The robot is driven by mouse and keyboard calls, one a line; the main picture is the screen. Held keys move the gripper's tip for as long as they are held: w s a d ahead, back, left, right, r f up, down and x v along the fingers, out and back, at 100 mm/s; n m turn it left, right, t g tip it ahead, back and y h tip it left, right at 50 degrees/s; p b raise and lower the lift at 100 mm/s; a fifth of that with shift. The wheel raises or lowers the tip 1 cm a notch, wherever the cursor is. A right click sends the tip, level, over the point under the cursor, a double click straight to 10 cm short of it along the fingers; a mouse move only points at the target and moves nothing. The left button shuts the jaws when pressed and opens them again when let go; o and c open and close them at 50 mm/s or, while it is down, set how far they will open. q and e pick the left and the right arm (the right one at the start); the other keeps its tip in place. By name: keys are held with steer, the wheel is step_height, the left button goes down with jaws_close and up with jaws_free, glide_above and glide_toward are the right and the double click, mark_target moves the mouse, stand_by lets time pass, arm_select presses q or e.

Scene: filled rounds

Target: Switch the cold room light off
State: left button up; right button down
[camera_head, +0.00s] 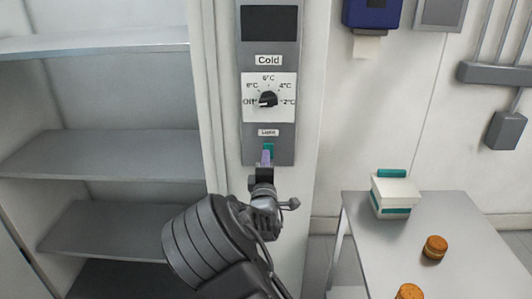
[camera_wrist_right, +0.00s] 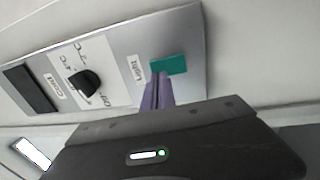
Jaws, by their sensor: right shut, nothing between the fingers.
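The cold room control panel (camera_head: 285,150) is a grey upright strip on the white post. Its light switch (camera_head: 269,147) is a small teal piece under the "Light" label (camera_head: 268,132). In the right wrist view the switch (camera_wrist_right: 172,64) is a teal rectangle on the panel. My right gripper (camera_head: 266,157) is shut and empty, its purple fingertips in front of the switch and covering part of it. In the right wrist view the fingertips (camera_wrist_right: 157,80) overlap the switch's edge; I cannot tell whether they touch it. The switch's on or off position is unclear. My left gripper is out of view.
A temperature knob (camera_head: 268,99) and a dark display (camera_head: 269,22) sit above the switch. Empty grey shelves (camera_head: 110,155) stand at the left. At the right, a metal table (camera_head: 460,265) holds a white and teal box (camera_head: 394,193) and orange-brown jars (camera_head: 435,247).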

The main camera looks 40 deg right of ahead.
steer(key=shift+x, duration=1)
steer(key=shift+r, duration=0.1)
steer(key=shift+r+p, duration=0.2)
steer(key=shift+p, duration=0.45)
steer(key=shift+w+d+f, duration=0.1)
steer(key=shift+f, duration=0.1)
